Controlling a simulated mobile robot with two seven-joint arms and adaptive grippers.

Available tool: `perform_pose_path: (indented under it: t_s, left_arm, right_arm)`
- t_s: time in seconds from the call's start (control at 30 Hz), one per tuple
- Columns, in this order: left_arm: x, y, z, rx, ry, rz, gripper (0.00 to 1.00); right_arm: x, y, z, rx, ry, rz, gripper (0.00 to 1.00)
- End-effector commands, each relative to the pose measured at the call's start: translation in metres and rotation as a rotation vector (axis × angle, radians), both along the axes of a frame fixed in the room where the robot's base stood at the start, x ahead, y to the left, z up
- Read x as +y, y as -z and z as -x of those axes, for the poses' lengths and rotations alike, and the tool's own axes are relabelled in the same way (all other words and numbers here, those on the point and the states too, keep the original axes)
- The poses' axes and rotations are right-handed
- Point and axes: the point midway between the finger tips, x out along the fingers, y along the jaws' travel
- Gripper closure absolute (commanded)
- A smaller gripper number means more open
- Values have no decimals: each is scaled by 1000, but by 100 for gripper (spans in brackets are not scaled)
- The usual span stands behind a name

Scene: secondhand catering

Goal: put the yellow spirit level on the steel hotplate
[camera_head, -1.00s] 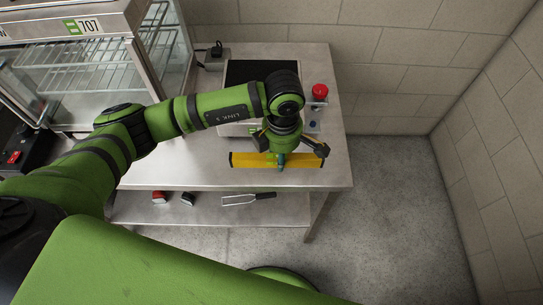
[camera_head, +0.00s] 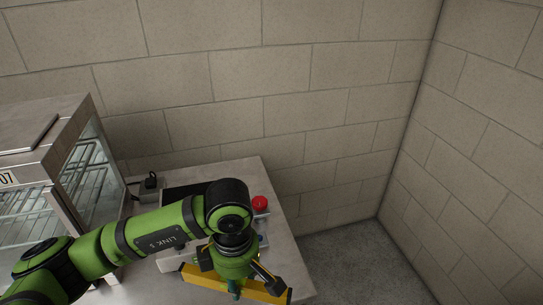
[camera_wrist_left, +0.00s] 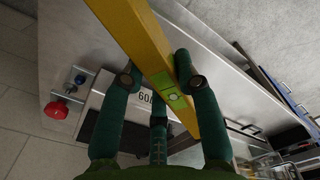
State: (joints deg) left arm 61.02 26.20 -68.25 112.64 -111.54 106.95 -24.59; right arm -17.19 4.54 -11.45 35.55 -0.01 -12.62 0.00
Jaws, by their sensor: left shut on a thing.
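My left gripper (camera_head: 236,282) is shut on the yellow spirit level (camera_head: 205,279), gripped near its middle. The level shows large in the left wrist view (camera_wrist_left: 142,38), with its green vial between the teal fingers (camera_wrist_left: 160,84). It is held above the front of the steel table, in front of the hotplate. The steel hotplate (camera_head: 178,192) has a dark top and is partly hidden behind my arm. In the left wrist view, its dark surface (camera_wrist_left: 89,127) and a pale panel with a number show below the fingers. My right gripper is not in view.
A red button (camera_head: 260,203) stands on the steel table (camera_head: 286,252) just right of the hotplate. A glass-sided cabinet (camera_head: 92,172) stands at the left, with a small box and black plug (camera_head: 150,183) behind. Block walls close the back and right.

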Motion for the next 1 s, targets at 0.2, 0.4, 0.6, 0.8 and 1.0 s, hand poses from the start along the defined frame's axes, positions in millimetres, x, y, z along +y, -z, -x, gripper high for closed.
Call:
perform_pose_path:
  t_s: [0.2,0.4,0.6,0.8,1.0]
  left_arm:
    - [43,-14,-5,1,430,-2,100]
    - [77,-28,-4,2,829,0,100]
    - [103,-40,-1,3,1151,5,100]
    - [115,-46,2,2,1317,7,100]
    - [116,-46,3,2,1350,9,100]
  right_arm:
    - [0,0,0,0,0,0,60]
    - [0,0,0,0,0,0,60]
    - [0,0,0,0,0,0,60]
    - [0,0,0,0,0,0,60]
    - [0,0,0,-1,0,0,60]
